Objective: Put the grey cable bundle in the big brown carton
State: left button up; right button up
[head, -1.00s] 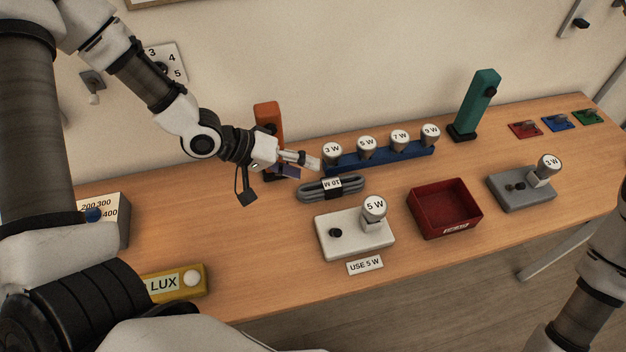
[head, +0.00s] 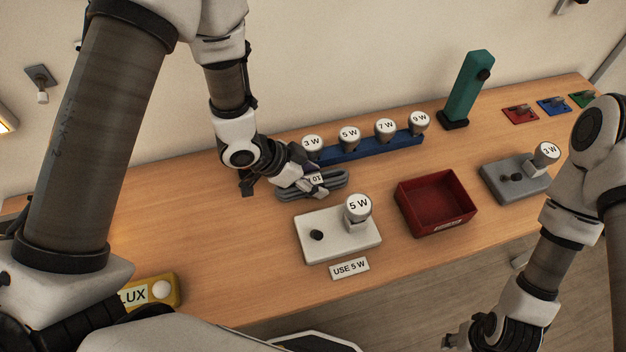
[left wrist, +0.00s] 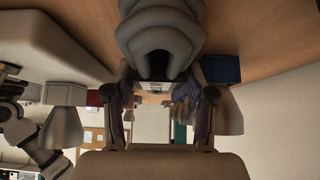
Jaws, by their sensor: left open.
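The grey cable bundle (head: 332,187) lies on the wooden worktop, between the blue bulb rack and the white lamp base. Its white band label shows partly. My left gripper (head: 312,186) is at the bundle, overlapping its left and middle part in the head view. In the left wrist view the bundle (left wrist: 160,35) looms close, with the open fingers (left wrist: 158,98) to either side of its label end. I cannot tell whether they touch it. My right gripper (head: 462,342) is partly cut off at the bottom edge; its jaws are unclear. No big brown carton is in view.
The blue rack (head: 365,149) with several bulbs stands just behind the bundle. The white lamp base (head: 335,240) with a 5 W bulb is in front. A red tray (head: 405,207) and grey lamp base (head: 510,187) stand to the right.

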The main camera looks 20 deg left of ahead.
pick_arm(q)
jog(key=shift+s+a+r, duration=0.1)
jog(key=shift+s+r, duration=0.05)
jog(key=shift+s, duration=0.05)
jog(key=shift+c, duration=0.7)
grip_shut()
